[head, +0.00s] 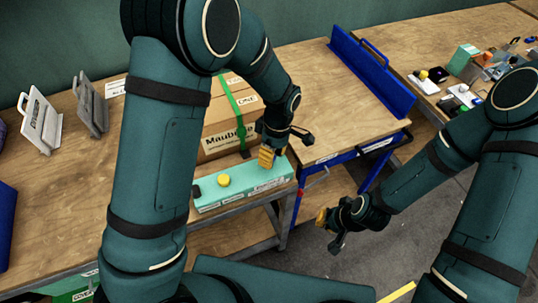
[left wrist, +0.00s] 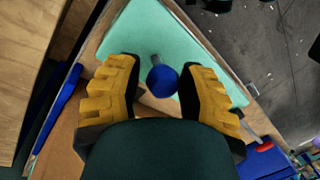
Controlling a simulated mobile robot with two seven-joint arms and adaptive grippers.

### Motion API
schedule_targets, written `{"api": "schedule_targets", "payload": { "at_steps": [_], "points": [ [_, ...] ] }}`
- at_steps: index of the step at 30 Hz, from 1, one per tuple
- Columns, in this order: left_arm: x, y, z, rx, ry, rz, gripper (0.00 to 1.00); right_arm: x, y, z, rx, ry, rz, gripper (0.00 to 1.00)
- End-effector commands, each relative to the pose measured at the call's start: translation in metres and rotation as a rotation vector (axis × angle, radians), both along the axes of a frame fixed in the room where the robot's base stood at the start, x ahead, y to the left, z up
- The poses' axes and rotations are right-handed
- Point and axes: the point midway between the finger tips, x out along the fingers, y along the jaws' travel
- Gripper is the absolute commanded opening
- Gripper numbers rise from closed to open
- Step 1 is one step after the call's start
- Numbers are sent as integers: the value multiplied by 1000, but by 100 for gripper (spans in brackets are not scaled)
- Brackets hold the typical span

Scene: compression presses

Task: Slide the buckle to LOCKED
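A teal panel (head: 245,186) with a yellow knob (head: 223,180) and small labels lies along the bench's front edge. My left gripper (head: 268,156) is over its right part. In the left wrist view a blue ball knob (left wrist: 162,81) on a short metal stem stands at the panel (left wrist: 150,35). It is between the fingers of my left gripper (left wrist: 165,92), which are open with gaps on both sides. In the head view this knob is hidden. I cannot tell which part is the buckle or read the panel's labels. My right gripper (head: 330,229) hangs empty and looks open.
A cardboard box (head: 215,135) with a green strap (head: 236,105) stands right behind the panel. A blue-framed cart (head: 340,165) with an upright blue plate (head: 372,75) is to the right. Grey plates with handles (head: 91,107) stand at left. Floor around my right gripper is clear.

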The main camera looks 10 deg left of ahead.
Motion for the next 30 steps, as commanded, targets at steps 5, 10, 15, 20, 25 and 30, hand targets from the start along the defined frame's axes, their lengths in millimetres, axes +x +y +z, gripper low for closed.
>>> {"api": "schedule_targets", "payload": {
  "at_steps": [5, 10, 15, 20, 25, 30],
  "points": [
    [0, 0, 0, 1, 1, -1, 63, 0, 0, 0, 0, 0, 0, 0],
    [0, 0, 0, 2, 1, 0, 63, 0, 0, 0, 0, 0, 0, 0],
    [2, -1, 10, 2, -1, -1, 63, 0, 0, 0, 0, 0, 0, 0],
    [7, -3, 38, 0, -3, -1, 63, 0, 0, 0, 0, 0, 0, 0],
    [13, -6, 73, 0, -3, 0, 63, 0, 0, 0, 0, 0, 0, 0],
    [18, -8, 100, 0, -2, -1, 63, 0, 0, 0, 0, 0, 0, 0]
  ]
}}
